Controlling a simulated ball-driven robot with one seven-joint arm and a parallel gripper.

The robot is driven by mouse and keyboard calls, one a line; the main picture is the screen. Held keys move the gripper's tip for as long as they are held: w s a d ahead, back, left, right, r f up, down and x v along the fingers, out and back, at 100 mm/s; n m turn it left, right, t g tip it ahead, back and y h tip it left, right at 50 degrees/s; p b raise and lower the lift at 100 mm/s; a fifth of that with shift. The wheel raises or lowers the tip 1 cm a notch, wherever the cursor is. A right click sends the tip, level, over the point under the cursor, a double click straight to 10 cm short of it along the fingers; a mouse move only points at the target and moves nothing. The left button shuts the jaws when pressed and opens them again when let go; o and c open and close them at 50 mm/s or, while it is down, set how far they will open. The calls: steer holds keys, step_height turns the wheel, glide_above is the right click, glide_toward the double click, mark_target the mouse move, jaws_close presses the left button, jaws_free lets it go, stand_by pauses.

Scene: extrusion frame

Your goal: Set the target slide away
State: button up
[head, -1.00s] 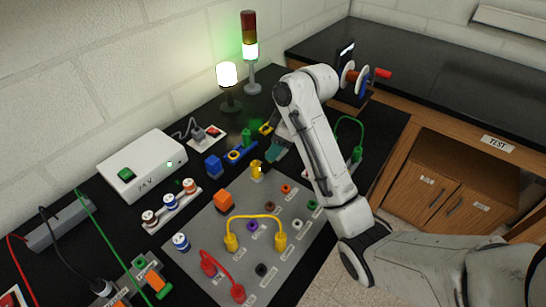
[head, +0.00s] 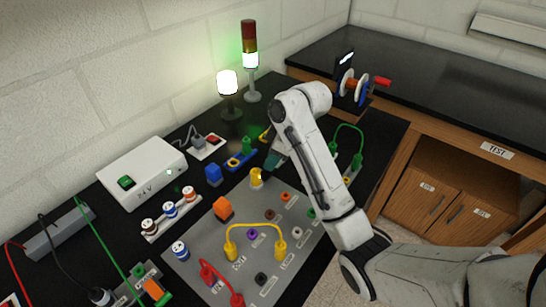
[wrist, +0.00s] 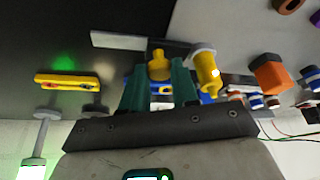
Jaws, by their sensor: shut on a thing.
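My gripper (head: 271,161) is low over the bench, just behind the grey panel, with the arm hiding part of it in the head view. In the wrist view its teal fingers (wrist: 158,75) are shut on a yellow knob-like piece (wrist: 158,62). What lies beneath this piece is partly hidden. A blue strip with a green peg and a yellow ring (head: 241,159) lies left of the gripper. No label shows which part is the target slide, so I cannot tell for sure.
A yellow cylinder (head: 256,178) stands close to my fingers at the grey panel's (head: 205,258) back edge. An orange block (head: 223,209) and yellow cable (head: 255,225) are on the panel. A lit lamp (head: 228,88) and signal tower (head: 250,60) stand behind. The right-hand bench (head: 430,90) is mostly clear.

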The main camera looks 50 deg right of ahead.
mark_target(281, 164)
jaws_close()
steer(key=shift+w+d+p, duration=0.1)
steer(key=shift+d+p, duration=0.2)
steer(key=shift+d, duration=1.55)
steer(key=o, duration=0.8)
jaws_free()
steer(key=shift+o, duration=0.2)
